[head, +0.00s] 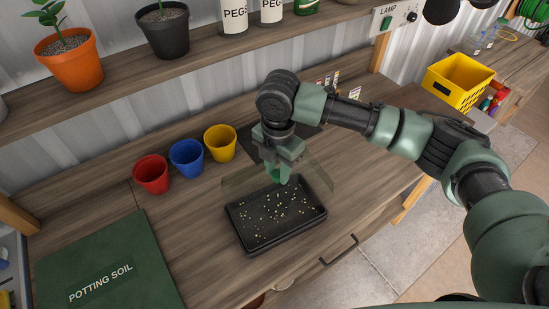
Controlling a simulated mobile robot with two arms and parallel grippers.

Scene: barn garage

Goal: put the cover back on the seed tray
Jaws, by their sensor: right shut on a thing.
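The black seed tray (278,238) rests on the wooden bench, with many pale seeds scattered over its dark surface. My right gripper (280,174) comes down over the back edge of the tray. It is shut on the clear cover (236,180), whose faint see-through sides spread out to both sides of the gripper. The cover appears to be above and behind the tray, but its lower edge is hard to make out, so I cannot tell its exact height. My left gripper is not in view.
Red (151,175), blue (187,160) and yellow (221,144) pots stand left of the tray. A green potting soil bag (105,262) lies at the front left. A shelf (205,55) with potted plants runs behind. Bare bench lies right of the tray.

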